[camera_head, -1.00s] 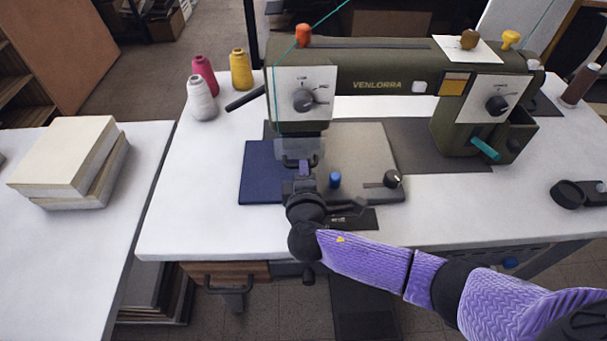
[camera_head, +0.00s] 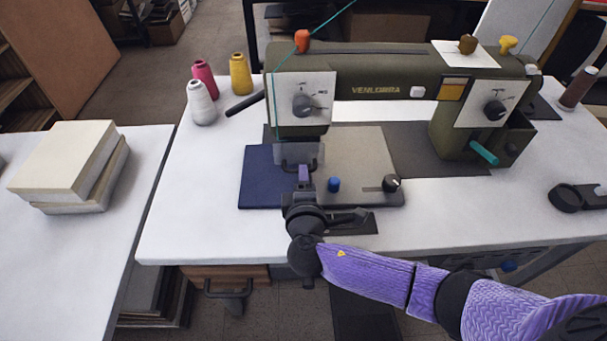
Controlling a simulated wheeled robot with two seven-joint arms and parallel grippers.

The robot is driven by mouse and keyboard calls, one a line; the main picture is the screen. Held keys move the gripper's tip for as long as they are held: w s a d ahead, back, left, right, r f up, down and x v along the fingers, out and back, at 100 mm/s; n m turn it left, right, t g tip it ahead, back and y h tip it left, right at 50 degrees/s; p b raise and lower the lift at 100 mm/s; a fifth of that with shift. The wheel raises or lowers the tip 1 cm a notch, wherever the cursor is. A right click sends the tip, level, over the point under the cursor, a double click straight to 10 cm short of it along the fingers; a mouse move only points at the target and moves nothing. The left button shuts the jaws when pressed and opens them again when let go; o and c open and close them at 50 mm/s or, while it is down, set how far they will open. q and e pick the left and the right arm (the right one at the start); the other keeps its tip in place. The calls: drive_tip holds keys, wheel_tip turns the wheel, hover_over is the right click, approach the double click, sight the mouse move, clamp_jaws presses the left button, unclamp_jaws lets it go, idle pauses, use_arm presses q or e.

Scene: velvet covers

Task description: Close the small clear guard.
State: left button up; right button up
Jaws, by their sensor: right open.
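The small clear guard (camera_head: 312,152) is a see-through panel under the sewing machine's needle head (camera_head: 291,119), with a dark handle along its lower edge. It hangs above the machine bed and a folded navy cloth (camera_head: 258,188). My right gripper (camera_head: 303,172) reaches in from the front, its fingertips just at or below the guard's handle. It is open; whether it touches the handle cannot be told. The wrist hides part of the bed's front. My left gripper is not in view.
A blue knob (camera_head: 334,184) and a black dial (camera_head: 390,183) sit on the bed, right of my gripper. Thread spools (camera_head: 201,102) stand at the back left. A black ring-shaped tool (camera_head: 575,196) lies at the right. The table's left front is clear.

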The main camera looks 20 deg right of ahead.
drive_tip(key=p+v, duration=0.2)
drive_tip(key=v, duration=0.5)
drive_tip(key=shift+s+a+r, duration=0.1)
drive_tip(key=shift+s+r, duration=0.05)
drive_tip(key=shift+s, duration=0.1)
drive_tip(key=shift+s+a, duration=0.1)
drive_tip(key=shift+s, duration=0.3)
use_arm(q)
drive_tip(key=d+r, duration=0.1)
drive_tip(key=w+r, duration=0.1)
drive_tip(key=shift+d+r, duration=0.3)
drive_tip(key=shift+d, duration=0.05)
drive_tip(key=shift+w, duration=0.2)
